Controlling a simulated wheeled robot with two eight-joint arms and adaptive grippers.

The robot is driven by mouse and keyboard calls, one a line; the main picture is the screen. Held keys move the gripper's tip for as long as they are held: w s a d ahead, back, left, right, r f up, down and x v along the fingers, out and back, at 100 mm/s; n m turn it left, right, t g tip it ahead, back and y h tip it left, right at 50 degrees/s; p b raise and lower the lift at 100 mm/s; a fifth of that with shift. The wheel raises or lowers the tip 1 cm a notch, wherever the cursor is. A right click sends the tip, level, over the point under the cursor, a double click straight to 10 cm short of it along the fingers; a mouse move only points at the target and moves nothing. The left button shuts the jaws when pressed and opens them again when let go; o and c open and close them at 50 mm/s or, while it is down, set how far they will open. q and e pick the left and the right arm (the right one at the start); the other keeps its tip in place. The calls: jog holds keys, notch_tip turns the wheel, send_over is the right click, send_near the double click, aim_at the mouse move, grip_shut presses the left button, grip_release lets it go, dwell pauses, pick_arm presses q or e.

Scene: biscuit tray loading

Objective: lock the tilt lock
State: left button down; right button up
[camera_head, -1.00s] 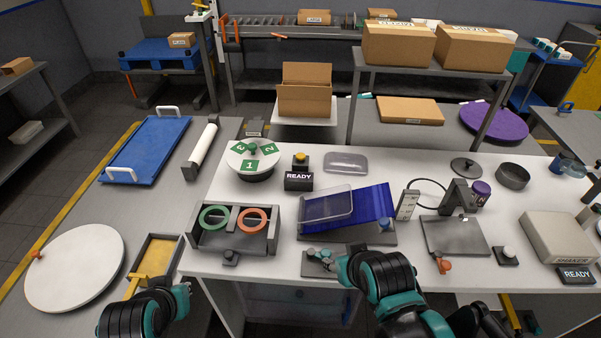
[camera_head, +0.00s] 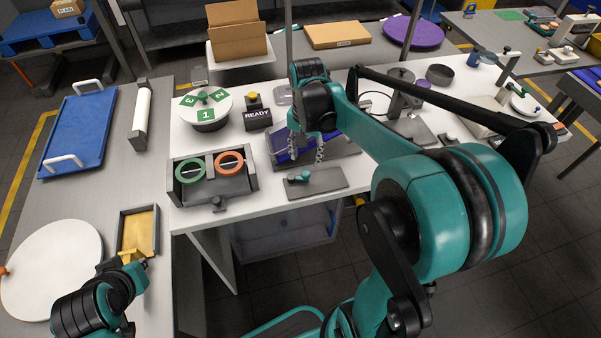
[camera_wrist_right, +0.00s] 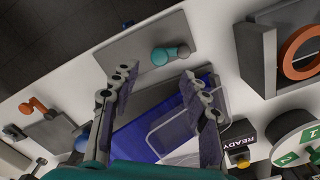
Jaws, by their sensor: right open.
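A teal lever (camera_head: 299,178), which looks like the tilt lock, sits on a flat grey plate (camera_head: 328,184) at the front of the white table. It also shows in the right wrist view (camera_wrist_right: 170,54), just beyond my fingertips. My right gripper (camera_head: 307,147) is open over the blue sloped tray (camera_head: 283,152), behind the lever. In the right wrist view my right gripper (camera_wrist_right: 157,75) has its fingers spread and empty, apart from the lever. My arm partly hides the blue tray. My left gripper (camera_head: 124,266) is by a yellow handle at lower left; its jaws are unclear.
A grey holder (camera_head: 178,201) with a green and an orange ring stands left of the lever. Behind are a numbered dial (camera_head: 205,109) and a READY box (camera_head: 257,119). In the right wrist view an orange lever (camera_wrist_right: 35,107) sits on another plate.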

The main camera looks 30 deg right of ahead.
aim_at(306, 173)
notch_tip(306, 173, down, 7)
jog(key=shift+f+b, duration=0.1)
jog(key=shift+b, duration=1.15)
